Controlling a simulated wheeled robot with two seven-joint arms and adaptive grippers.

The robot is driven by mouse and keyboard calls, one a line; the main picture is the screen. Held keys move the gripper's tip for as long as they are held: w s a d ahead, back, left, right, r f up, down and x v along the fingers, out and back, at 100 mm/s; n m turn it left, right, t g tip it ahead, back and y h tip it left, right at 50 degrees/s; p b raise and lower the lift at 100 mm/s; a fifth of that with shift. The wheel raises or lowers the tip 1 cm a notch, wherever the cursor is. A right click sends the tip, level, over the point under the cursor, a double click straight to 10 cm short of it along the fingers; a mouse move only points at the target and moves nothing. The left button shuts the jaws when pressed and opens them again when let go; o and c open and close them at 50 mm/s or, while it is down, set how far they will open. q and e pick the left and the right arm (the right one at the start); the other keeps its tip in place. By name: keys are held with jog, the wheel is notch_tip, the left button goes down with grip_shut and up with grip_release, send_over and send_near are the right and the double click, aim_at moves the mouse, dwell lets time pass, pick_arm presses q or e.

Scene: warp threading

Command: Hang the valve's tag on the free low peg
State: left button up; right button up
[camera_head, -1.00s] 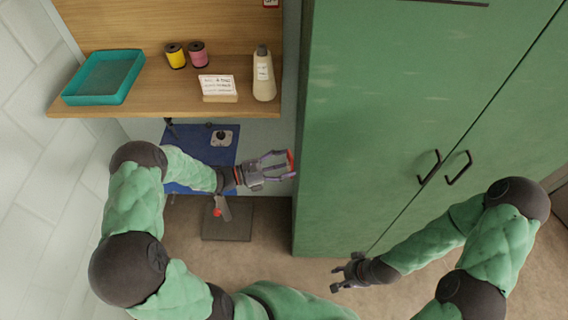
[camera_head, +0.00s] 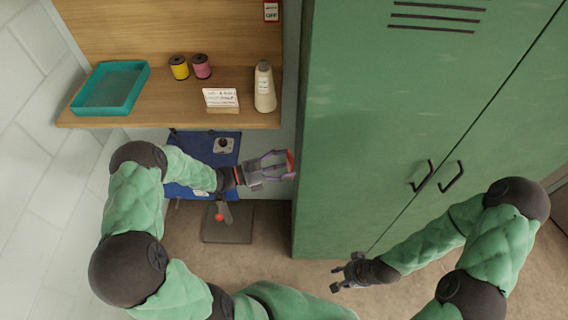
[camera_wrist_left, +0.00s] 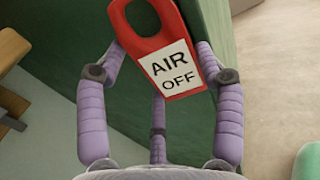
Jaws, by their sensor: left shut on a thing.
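A red tag (camera_wrist_left: 150,22) with a hole and a white label reading AIR OFF is in my left gripper (camera_head: 290,165), which is shut on it. In the head view the tag (camera_head: 291,163) is a small red patch at the fingertips, in front of the green locker's left edge. In the left wrist view the fingers of my left gripper (camera_wrist_left: 160,75) bear on its sides. My right gripper (camera_head: 338,279) looks open and empty, low in front of the locker. Another red tag reading OFF (camera_head: 271,11) is on the wooden back panel at the top edge. No peg can be made out.
A wooden shelf (camera_head: 150,117) holds a teal tray (camera_head: 143,80), yellow (camera_head: 179,67) and pink (camera_head: 202,66) spools, a card (camera_head: 221,98) and a bottle (camera_head: 264,88). A blue panel (camera_head: 228,150) is below. The green locker (camera_head: 350,130) stands right.

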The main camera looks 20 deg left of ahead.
notch_tip(320, 180, up, 4)
jog(key=p, duration=0.3)
jog(key=shift+r, duration=0.15)
